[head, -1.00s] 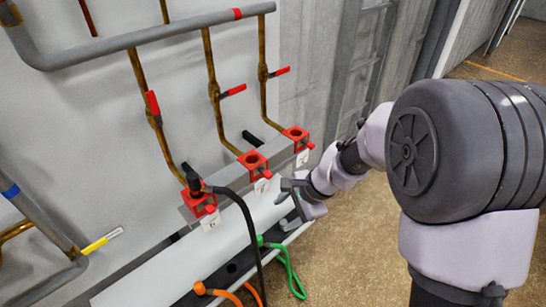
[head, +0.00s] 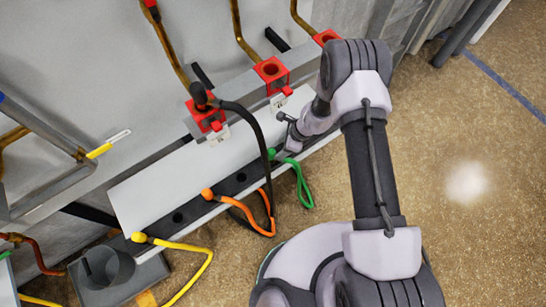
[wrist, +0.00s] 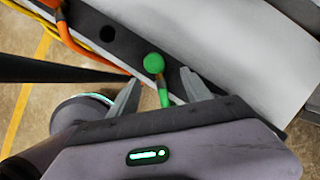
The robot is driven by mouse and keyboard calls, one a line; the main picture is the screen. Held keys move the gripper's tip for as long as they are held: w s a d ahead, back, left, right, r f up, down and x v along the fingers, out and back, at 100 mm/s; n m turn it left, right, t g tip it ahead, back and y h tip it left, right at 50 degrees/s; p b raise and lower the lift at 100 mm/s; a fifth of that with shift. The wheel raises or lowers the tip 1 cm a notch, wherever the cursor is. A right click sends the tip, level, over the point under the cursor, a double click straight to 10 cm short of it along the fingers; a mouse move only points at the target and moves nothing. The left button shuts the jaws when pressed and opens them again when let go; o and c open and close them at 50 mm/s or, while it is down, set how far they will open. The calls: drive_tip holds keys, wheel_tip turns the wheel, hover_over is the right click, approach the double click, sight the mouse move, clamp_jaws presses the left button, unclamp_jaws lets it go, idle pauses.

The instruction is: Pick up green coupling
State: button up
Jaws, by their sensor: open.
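The green coupling (head: 272,154) sits in the dark strip along the front of the white shelf, with a green hose hanging from it. In the wrist view the round green coupling (wrist: 153,64) is ahead of my gripper (wrist: 160,82), between the lines of its two fingers. The fingers are apart and nothing is held. In the head view my gripper (head: 287,132) is just above and beside the coupling. Whether the fingers overlap it in depth I cannot tell.
An orange coupling (head: 207,194) and a yellow coupling (head: 139,237) sit farther left along the strip. A black hose (head: 256,130) runs from a red valve block (head: 206,116) down close to the green coupling. Empty red block (head: 271,71) stands behind.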

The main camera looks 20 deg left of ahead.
sight(272, 154)
drive_tip(key=x, duration=0.2)
drive_tip(key=shift+a+f+b, duration=0.1)
drive_tip(key=shift+f+b, duration=0.2)
drive_tip(key=b+x, duration=0.2)
drive_tip(key=x, duration=0.1)
drive_tip(key=s+b+x, duration=0.1)
drive_tip(key=x, duration=0.1)
drive_tip(key=shift+a, duration=0.35)
drive_tip(key=shift+w+r, duration=0.1)
drive_tip(key=shift+r, duration=0.1)
clamp_jaws()
